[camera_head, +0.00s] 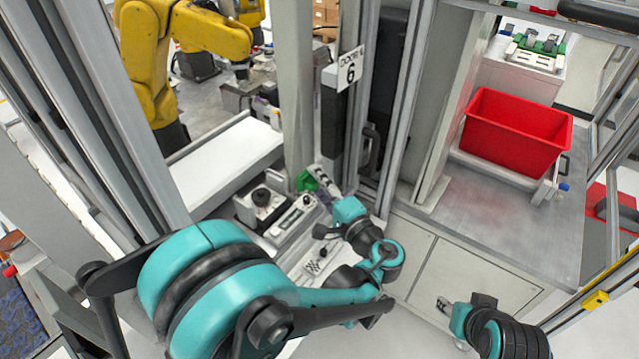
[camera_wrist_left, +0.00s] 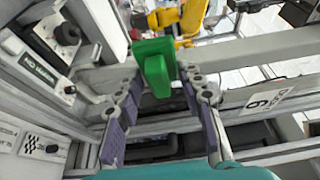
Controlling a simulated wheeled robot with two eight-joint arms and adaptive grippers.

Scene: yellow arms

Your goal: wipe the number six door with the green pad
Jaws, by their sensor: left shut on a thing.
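The green pad (camera_head: 306,181) is in the fingers of my left gripper (camera_head: 322,186), above the ledge by the grey post. In the left wrist view the green pad (camera_wrist_left: 153,66) sits at the tips of the purple-lined fingers (camera_wrist_left: 163,88), which are shut on it. The number six sign (camera_head: 350,68) is on the door frame above and right of the pad; it also shows in the left wrist view (camera_wrist_left: 268,101). A dark door handle (camera_head: 369,145) is below the sign. I cannot tell whether the pad touches the door. My right gripper (camera_head: 445,305) is low at the right, its fingers too small to read.
A control panel with a black knob (camera_head: 262,197) is left of my left gripper. A red bin (camera_head: 517,132) stands on the metal table (camera_head: 490,215) at the right. A yellow robot arm (camera_head: 150,70) stands behind the frame at the left.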

